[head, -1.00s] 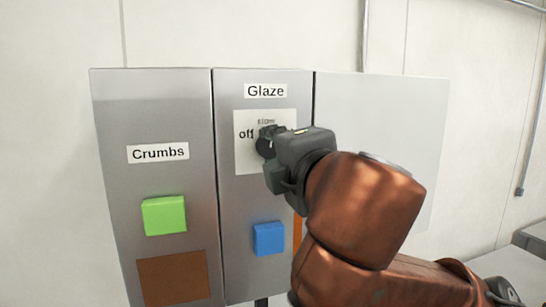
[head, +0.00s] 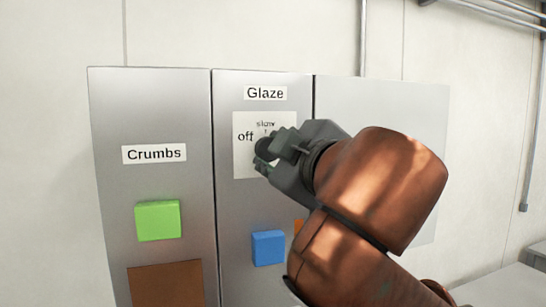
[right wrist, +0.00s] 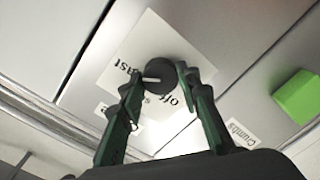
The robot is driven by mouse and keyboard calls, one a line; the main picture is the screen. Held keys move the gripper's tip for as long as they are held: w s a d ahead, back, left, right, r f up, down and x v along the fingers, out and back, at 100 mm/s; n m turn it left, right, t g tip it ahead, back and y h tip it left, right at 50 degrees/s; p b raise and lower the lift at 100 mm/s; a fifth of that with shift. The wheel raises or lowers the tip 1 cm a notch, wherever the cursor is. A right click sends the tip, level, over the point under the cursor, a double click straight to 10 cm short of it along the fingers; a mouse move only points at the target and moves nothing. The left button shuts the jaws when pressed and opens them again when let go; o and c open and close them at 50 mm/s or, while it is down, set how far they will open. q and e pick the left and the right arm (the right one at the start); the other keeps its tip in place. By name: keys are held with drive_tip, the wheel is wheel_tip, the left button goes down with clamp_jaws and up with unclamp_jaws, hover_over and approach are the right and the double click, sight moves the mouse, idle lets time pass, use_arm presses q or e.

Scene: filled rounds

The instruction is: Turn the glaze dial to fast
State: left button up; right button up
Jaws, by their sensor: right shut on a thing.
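The glaze dial is a dark round knob (right wrist: 175,73) on a white label card (right wrist: 128,50); in the head view it shows as a dark disc (head: 263,149) under the "Glaze" sign (head: 265,93). "Off" and "slow" are readable in the head view. In the right wrist view, the knob's white pointer mark points toward the partly covered word "fast". My right gripper (head: 283,150) is shut on the dial, a finger on either side; its fingers also show in the right wrist view (right wrist: 158,80). They hide part of the card. My left gripper is not in view.
A blue button (head: 268,248) sits below the dial on the same grey panel. Left of it is the "Crumbs" panel with its sign (head: 154,154), a green button (head: 158,220) and a brown square (head: 165,285). A blank panel (head: 380,105) lies to the right.

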drive_tip(key=shift+m, duration=0.4)
drive_tip(key=o, duration=1.2)
drive_tip(key=shift+c, duration=0.2)
drive_tip(key=v, duration=1.2)
